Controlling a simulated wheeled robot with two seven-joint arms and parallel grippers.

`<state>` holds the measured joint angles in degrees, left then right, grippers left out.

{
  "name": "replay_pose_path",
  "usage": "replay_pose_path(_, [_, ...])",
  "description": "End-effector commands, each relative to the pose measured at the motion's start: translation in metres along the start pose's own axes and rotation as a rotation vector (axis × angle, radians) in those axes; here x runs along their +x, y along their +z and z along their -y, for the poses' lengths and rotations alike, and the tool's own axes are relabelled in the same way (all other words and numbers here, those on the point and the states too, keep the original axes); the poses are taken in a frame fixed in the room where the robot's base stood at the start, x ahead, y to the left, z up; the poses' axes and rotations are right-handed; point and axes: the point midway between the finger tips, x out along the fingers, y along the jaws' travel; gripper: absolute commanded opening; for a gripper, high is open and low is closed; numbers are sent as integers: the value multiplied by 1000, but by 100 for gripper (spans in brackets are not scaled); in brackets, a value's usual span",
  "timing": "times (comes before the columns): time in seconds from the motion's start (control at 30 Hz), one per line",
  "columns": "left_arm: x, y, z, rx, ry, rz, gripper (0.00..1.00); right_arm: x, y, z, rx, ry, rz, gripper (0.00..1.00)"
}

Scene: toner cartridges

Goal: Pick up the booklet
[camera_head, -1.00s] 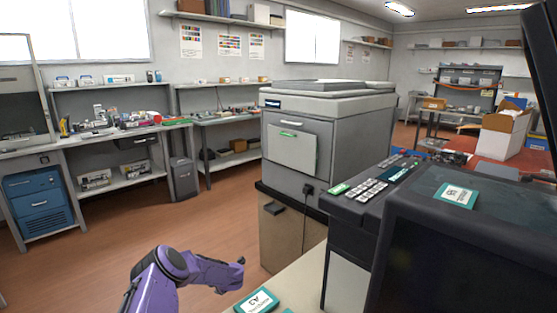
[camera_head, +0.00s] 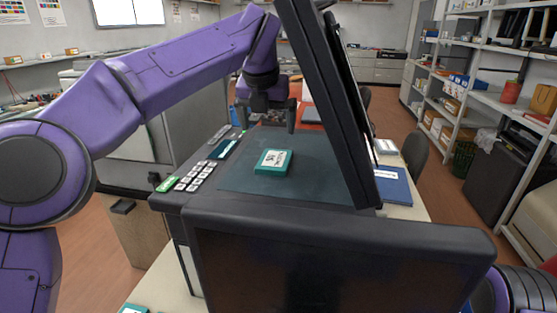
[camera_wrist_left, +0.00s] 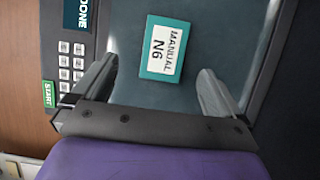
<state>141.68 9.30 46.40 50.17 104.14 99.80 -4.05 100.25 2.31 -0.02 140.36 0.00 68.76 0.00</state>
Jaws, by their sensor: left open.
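The booklet (camera_head: 273,162) is a small teal item with a white label, lying flat on the dark glass of the copier (camera_head: 310,170). In the left wrist view the booklet (camera_wrist_left: 164,49) reads "MANUAL N6" and lies tilted, ahead of the fingertips and between their lines. My left gripper (camera_head: 268,118) is above the glass, behind the booklet in the head view, with its fingers pointing down. It also shows in the left wrist view (camera_wrist_left: 160,80), open and empty, apart from the booklet. Part of my right arm (camera_head: 510,295) shows at the lower right; its gripper is out of view.
The copier's raised lid (camera_head: 335,105) stands close to the right of my left gripper. A keypad panel (camera_head: 195,172) lies left of the glass. A dark blue folder (camera_head: 394,186) is on the table beyond the lid. Another teal item (camera_head: 132,309) shows at the bottom edge.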

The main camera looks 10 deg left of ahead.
Motion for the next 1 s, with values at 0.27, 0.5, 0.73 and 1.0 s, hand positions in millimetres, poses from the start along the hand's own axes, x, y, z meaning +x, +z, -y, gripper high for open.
replay_pose_path(0.27, [43,-5,13,-2,-16,-27,100,0,0,0,-1,-1,0,0])
replay_pose_path(0.5, [75,-1,13,-4,-15,-27,100,-12,-5,-1,0,0,0,0])
replay_pose_path(0.73, [104,-1,13,-6,-16,-22,100,-14,-6,-1,0,-1,0,0])
replay_pose_path(1.0, [104,-2,12,-6,-16,-22,100,-13,-5,-1,0,0,0,0])
